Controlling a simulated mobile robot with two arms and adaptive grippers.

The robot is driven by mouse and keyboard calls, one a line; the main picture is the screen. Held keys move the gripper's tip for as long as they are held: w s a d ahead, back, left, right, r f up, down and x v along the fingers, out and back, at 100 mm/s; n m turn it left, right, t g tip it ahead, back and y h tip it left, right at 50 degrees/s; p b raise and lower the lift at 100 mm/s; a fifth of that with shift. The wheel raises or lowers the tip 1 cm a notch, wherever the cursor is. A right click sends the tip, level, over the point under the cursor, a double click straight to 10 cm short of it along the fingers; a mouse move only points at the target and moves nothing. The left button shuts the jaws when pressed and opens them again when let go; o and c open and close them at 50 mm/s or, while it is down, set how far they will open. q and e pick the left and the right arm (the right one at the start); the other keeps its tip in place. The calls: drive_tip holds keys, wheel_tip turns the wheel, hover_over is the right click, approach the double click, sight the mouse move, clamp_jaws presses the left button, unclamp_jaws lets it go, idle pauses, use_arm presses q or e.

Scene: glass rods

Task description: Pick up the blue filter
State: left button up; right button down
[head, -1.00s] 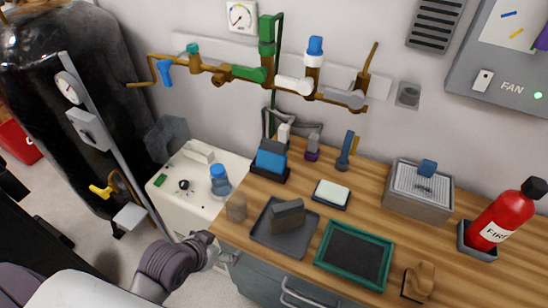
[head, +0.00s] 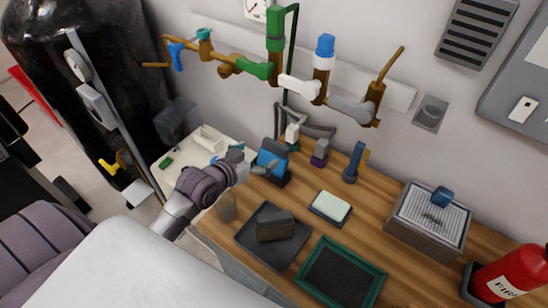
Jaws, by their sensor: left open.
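A blue block (head: 272,152) stands in a dark holder at the back left of the wooden counter. It looks like the blue filter, though other blue parts are in view. My left gripper (head: 263,168) is in front of the block and just left of it, with open jaws. The fingers overlap the holder in the picture; I cannot tell whether they touch it. My right gripper is not in view.
A grey tray with a dark block (head: 275,228), a white pad (head: 330,207) and a green-framed tray (head: 322,263) lie on the counter. Pipes with valves (head: 258,71) run along the wall above.

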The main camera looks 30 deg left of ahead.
sight(274, 146)
use_arm(q)
drive_tip(key=x, duration=0.3)
drive_tip(key=shift+p+x, duration=0.4)
drive_tip(key=shift+x, duration=0.4)
drive_tip(key=x, duration=0.3)
drive_tip(key=shift+w+d, duration=0.2)
drive_tip(key=shift+w, duration=0.05)
drive_tip(key=shift+w+f, duration=0.15)
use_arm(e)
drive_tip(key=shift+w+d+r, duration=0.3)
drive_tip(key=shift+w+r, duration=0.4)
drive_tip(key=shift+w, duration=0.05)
use_arm(q)
drive_tip(key=shift+c, duration=0.8)
drive_tip(key=c, duration=0.7)
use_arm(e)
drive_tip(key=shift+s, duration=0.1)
use_arm(q)
drive_tip(key=shift+o, duration=0.2)
